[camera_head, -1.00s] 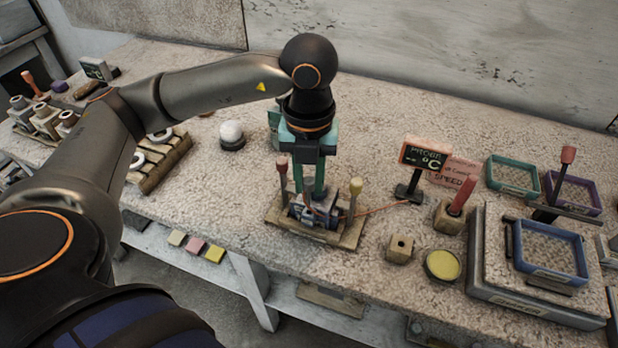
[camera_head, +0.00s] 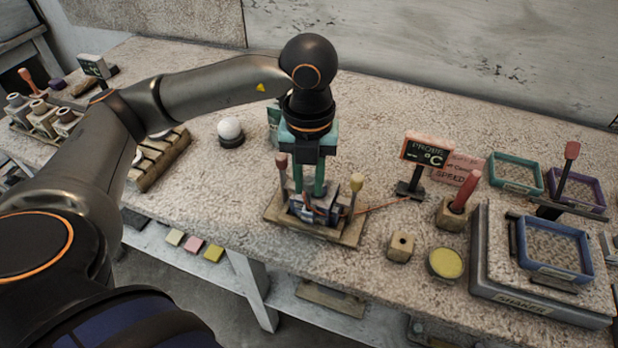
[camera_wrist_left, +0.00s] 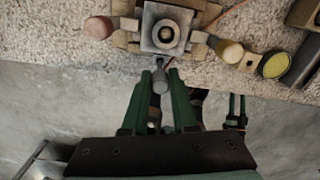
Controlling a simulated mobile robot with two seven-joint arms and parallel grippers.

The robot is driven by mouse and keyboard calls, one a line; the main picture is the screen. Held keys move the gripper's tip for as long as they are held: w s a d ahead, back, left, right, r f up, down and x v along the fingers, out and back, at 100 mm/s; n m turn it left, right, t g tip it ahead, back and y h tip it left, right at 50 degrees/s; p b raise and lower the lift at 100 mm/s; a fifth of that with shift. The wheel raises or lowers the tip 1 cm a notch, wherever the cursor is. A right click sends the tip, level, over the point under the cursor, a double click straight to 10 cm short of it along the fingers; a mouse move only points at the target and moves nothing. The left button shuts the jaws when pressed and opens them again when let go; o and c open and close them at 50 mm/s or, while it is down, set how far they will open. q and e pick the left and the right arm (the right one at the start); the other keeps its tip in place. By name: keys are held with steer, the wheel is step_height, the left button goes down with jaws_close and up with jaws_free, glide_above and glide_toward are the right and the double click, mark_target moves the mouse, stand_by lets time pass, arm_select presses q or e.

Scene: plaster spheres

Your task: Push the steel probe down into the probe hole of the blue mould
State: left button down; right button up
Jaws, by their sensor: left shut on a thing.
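The blue mould (camera_head: 322,213) sits on a wooden base (camera_head: 345,236) between two posts with round-topped red and yellow knobs. It shows in the wrist view as a square block (camera_wrist_left: 181,16) with a round opening. In the wrist view my left gripper (camera_wrist_left: 158,82) is shut on the grey steel probe (camera_wrist_left: 160,78), whose thin end points toward the mould. How deep the probe tip sits is unclear. My right gripper (camera_wrist_left: 237,108) shows small in the wrist view, its fingers apart.
An orange cable runs from the mould to the probe sign (camera_head: 425,152). A wooden block (camera_head: 401,245), a yellow dish (camera_head: 445,263) and the shaker (camera_head: 535,295) with a blue tray stand to the right. A white sphere (camera_head: 230,129) stands behind left.

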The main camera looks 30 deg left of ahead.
arm_select(q)
steer(key=shift+f+b, duration=1.15)
steer(key=shift+f, duration=0.2)
steer(key=c, duration=0.6)
jaws_free()
steer(key=shift+r, duration=0.1)
steer(key=shift+r+p, duration=1.45)
steer(key=shift+r, duration=0.55)
steer(key=shift+s+f, duration=0.1)
